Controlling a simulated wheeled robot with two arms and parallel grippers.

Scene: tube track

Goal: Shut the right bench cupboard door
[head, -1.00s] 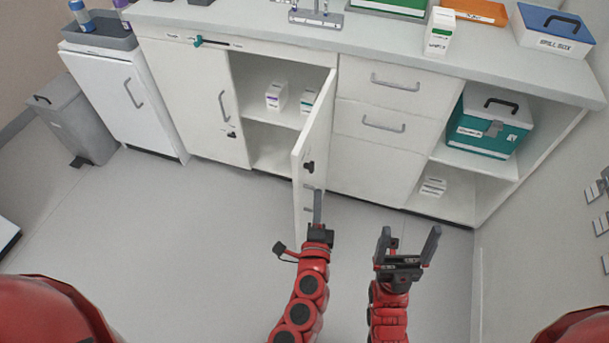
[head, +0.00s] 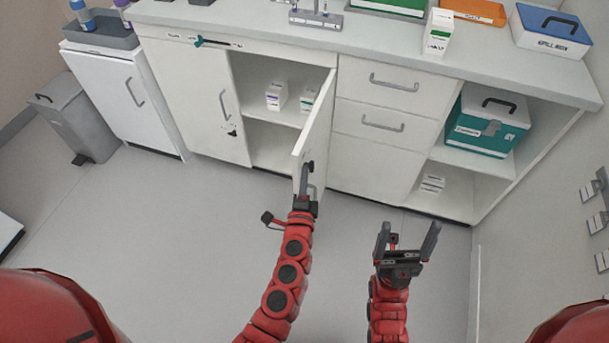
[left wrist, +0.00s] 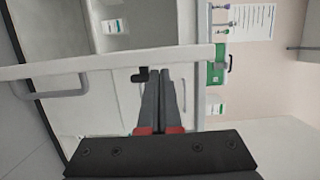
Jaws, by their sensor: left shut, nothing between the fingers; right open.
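The right bench cupboard door (head: 315,130) stands wide open, swung out from the bench beside the drawers. Its edge, a grey bar handle (left wrist: 55,90) and a dark latch (left wrist: 141,75) show in the left wrist view. My left gripper (head: 305,168) is shut and empty, its fingers at the door's outer edge by the latch. I cannot tell whether they touch the door. In the left wrist view, the fingertips (left wrist: 163,75) overlap the door edge. My right gripper (head: 408,232) is open and empty, right of the door and in front of the drawers.
Small boxes (head: 277,96) stand on the shelf inside the open cupboard. The left door (head: 195,100) is shut. Drawers (head: 375,128) are right of the opening, then an open bay with a teal case (head: 487,122). The floor (head: 150,220) in front is clear.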

